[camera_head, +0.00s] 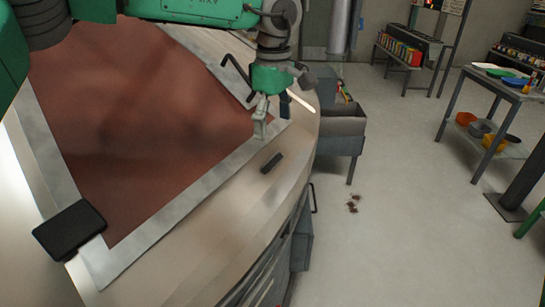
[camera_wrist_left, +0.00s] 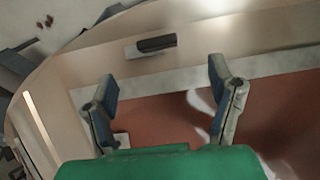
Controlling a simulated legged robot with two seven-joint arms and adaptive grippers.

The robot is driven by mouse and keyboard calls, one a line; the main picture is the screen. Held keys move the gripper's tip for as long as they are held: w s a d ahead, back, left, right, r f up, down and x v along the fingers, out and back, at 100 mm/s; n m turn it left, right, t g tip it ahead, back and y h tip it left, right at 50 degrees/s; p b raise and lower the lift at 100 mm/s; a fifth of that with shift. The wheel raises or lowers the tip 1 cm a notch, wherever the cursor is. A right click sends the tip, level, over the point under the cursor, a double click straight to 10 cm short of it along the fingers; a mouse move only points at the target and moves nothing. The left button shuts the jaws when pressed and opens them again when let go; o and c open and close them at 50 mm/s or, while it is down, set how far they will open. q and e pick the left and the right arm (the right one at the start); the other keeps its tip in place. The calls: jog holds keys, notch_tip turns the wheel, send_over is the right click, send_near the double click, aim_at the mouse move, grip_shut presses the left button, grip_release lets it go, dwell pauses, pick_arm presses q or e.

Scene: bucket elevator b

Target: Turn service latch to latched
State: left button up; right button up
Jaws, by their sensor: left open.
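A small dark bar that looks like the service latch (camera_head: 271,163) lies on the pale curved casing, just outside the grey frame of the reddish-brown panel. In the left wrist view the latch (camera_wrist_left: 150,46) shows as a dark and light grey block beyond the fingertips. My left gripper (camera_head: 272,112) is over the panel's corner, a little above the latch in the head picture. Its two fingers (camera_wrist_left: 162,80) are spread apart with nothing between them, and they appear not to touch the latch. My right gripper is not in view.
The reddish-brown panel (camera_head: 140,110) has a black block (camera_head: 70,230) at its lower left corner and a thin dark handle (camera_head: 235,72) near its upper edge. A grey cart (camera_head: 342,125) stands behind the casing. Shelves and a table (camera_head: 500,90) are at right; floor between is mostly clear.

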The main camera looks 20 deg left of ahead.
aim_at(274, 158)
pick_arm(q)
jog(key=f, duration=0.6)
jog(key=f+p, duration=0.1)
jog(key=f, duration=0.2)
jog(key=shift+w+a+f, duration=0.15)
jog(key=shift+w+f, duration=0.15)
jog(key=shift+f, duration=0.1)
jog(key=shift+w+a+f, duration=0.1)
jog(key=shift+f, duration=0.4)
jog(key=shift+d+r, duration=0.1)
jog(key=shift+d, duration=0.15)
jog(key=c, duration=1.2)
